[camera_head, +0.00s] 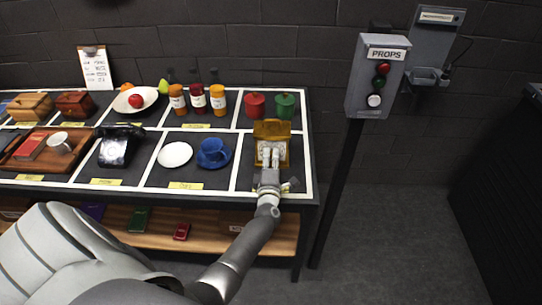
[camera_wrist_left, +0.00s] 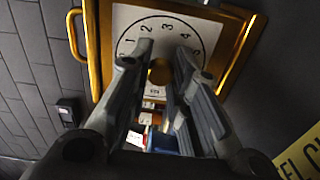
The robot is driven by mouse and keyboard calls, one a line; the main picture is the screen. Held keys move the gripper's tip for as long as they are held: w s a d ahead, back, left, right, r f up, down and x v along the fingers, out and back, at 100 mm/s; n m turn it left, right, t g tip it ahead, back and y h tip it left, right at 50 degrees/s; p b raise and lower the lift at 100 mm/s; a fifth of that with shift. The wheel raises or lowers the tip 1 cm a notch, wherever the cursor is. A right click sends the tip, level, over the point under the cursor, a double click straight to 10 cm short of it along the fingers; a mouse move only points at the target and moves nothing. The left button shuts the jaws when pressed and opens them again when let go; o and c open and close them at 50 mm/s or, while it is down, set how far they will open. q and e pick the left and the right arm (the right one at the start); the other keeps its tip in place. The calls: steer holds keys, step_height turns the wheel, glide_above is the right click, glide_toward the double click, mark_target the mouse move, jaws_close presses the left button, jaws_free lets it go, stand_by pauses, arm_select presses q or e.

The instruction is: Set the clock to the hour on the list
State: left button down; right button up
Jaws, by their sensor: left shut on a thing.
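The clock (camera_head: 271,129) is a gold-framed box at the front right of the table, partly hidden by my left gripper. A round gold knob (camera_wrist_left: 160,72) is at the face's middle. My left gripper (camera_head: 268,157) reaches the clock from the front, its fingers shut on the knob. The list (camera_head: 95,68) is a white sheet on a clipboard against the back wall; its writing is too small to read. My right gripper is not in view.
Red and green canisters (camera_head: 284,106) stand behind the clock. A grey PROPS box (camera_head: 378,78) with red, green and white buttons stands on a post to the right.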

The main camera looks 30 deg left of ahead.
arm_select(q)
steer(key=m+p, duration=0.1)
steer(key=m, duration=0.4)
steer(key=shift+m, duration=0.4)
stand_by(0.3)
steer(key=c, duration=1.3)
jaws_free()
steer(key=shift+s+d, duration=0.1)
steer(key=shift+v, duration=3.65)
